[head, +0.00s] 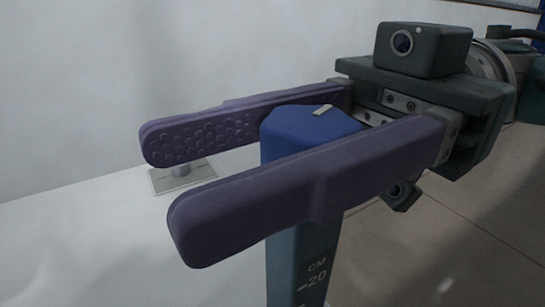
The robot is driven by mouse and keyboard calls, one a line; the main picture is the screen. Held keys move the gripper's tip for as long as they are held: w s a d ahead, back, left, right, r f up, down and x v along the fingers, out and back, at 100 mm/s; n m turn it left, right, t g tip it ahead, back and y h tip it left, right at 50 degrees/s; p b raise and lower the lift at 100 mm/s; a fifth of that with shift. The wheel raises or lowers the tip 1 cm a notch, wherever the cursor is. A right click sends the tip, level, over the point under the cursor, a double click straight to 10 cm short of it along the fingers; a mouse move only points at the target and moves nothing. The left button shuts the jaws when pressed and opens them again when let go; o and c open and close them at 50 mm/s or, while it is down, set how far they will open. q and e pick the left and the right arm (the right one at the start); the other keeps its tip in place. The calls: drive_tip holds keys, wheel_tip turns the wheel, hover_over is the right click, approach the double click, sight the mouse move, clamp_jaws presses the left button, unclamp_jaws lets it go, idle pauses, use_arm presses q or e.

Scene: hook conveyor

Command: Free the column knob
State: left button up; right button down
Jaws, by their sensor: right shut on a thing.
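The blue column knob (308,124) is a faceted block with a small light mark on its top. It sits at the top of a dark teal column (296,268) marked "CM" and "20". My right gripper (176,192) comes in from the right and is shut on the knob, one long purple finger on each side. The fingertips reach out past the knob to the left. The near finger hides much of the knob's front, and the contact on the far side is hidden. My left gripper is not in view.
A plain pale wall (200,50) rises at the back. Grey floor (440,240) shows at the lower right.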

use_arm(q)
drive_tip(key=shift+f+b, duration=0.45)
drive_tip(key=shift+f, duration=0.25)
use_arm(e)
drive_tip(key=shift+s+f+n+g+h, duration=0.1)
drive_tip(key=shift+n+g+h, duration=0.3)
drive_tip(key=shift+g, duration=0.1)
drive_tip(key=shift+c, duration=1.8)
unclamp_jaws()
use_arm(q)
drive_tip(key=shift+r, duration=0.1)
use_arm(e)
drive_tip(key=shift+d, duration=0.1)
